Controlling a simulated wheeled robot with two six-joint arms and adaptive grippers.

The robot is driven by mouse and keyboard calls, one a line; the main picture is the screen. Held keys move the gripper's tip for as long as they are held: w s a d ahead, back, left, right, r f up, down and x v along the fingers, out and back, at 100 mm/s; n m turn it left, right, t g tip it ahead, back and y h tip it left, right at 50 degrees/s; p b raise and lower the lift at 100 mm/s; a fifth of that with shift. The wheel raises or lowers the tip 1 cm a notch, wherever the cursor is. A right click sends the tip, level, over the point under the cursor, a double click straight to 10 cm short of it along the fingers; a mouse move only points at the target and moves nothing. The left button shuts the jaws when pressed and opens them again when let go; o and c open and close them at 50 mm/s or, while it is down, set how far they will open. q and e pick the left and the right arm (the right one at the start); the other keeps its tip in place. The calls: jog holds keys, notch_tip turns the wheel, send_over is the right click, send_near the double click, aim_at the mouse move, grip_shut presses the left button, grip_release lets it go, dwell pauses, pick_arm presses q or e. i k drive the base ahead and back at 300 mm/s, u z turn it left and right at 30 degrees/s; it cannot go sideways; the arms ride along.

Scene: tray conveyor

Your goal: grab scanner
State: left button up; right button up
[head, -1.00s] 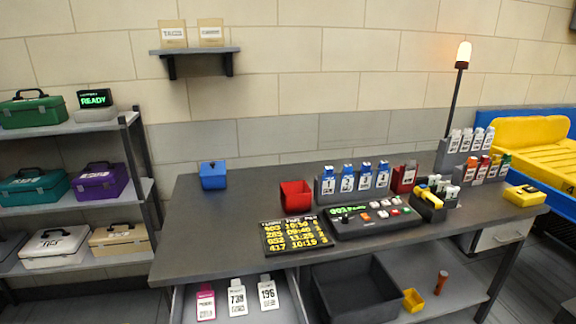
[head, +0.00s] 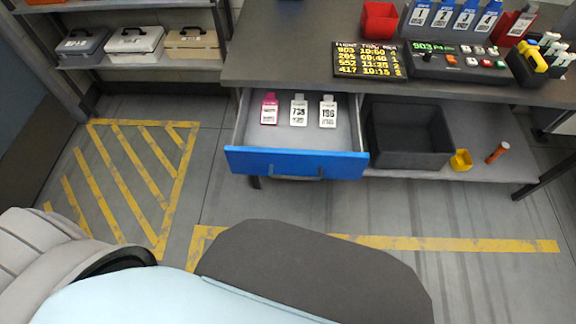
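A yellow and black handheld device (head: 533,58), which looks like the scanner, sits in a dark holder (head: 520,69) on the workbench near the right edge of the head view. It stands just right of the control panel with coloured buttons (head: 462,62). Neither of my grippers shows in this view. Only parts of my own body fill the bottom of the picture.
The blue-fronted drawer (head: 296,163) stands open with three tags inside. An empty dark bin (head: 408,135), a small yellow bin (head: 461,160) and an orange cylinder (head: 498,152) are on the lower shelf. Flight board (head: 369,60) and red box (head: 379,19) are on the bench. The floor in front is clear.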

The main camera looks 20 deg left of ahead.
aim_at(538, 63)
jog(key=u, duration=0.05)
jog(key=k, duration=1.1)
jog(key=z, duration=1.15)
jog(key=i, duration=0.9)
jog(key=z, duration=1.1)
jog(key=i, duration=2.8)
jog(key=u, duration=1)
jog(key=i, duration=0.8)
jog(key=u, duration=0.8)
